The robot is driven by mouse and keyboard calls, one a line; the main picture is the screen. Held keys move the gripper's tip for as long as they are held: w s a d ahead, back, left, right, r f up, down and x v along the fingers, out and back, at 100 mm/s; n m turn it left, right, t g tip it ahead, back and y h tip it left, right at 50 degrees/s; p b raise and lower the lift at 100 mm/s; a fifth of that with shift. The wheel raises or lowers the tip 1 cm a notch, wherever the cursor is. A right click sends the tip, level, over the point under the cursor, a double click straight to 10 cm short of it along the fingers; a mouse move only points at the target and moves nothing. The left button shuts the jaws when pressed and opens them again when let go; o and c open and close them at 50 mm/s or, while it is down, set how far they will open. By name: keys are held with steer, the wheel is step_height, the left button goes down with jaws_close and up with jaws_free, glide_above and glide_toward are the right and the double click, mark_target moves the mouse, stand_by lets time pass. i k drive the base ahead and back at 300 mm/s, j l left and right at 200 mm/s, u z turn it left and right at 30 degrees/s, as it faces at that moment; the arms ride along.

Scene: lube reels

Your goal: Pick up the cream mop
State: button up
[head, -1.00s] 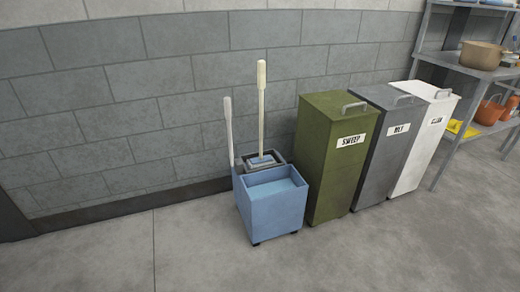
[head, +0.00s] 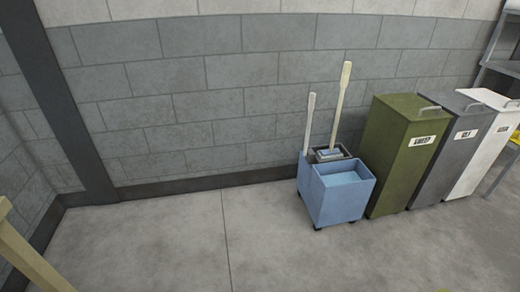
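The cream mop (head: 341,103) stands nearly upright in the head view, its long cream handle leaning slightly right. Its lower end goes into the grey wringer (head: 322,157) at the back of a blue wheeled bucket (head: 328,203). A paler, whitish lever or handle (head: 309,122) rises at the bucket's left side, close to the mop. The bucket appears to hold blue water. My gripper is not in view.
A green bin (head: 392,170) marked SWEEP stands close at the bucket's right, then a grey bin (head: 448,155) and a white bin (head: 490,150). A block wall (head: 200,110) runs behind. The floor (head: 150,245) left and front is clear. A wooden piece (head: 28,253) shows at lower left.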

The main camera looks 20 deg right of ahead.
mark_target(330, 154)
steer(key=i+l+u, duration=0.3)
steer(key=l, duration=0.35)
steer(key=i+l+u, duration=0.15)
steer(key=l+u, duration=0.2)
steer(key=l, duration=0.3)
steer(key=i+l+u, duration=0.1)
steer(key=l+u, duration=0.2)
steer(key=l, duration=0.4)
steer(key=l+u, duration=0.3)
steer(key=l, duration=2.25)
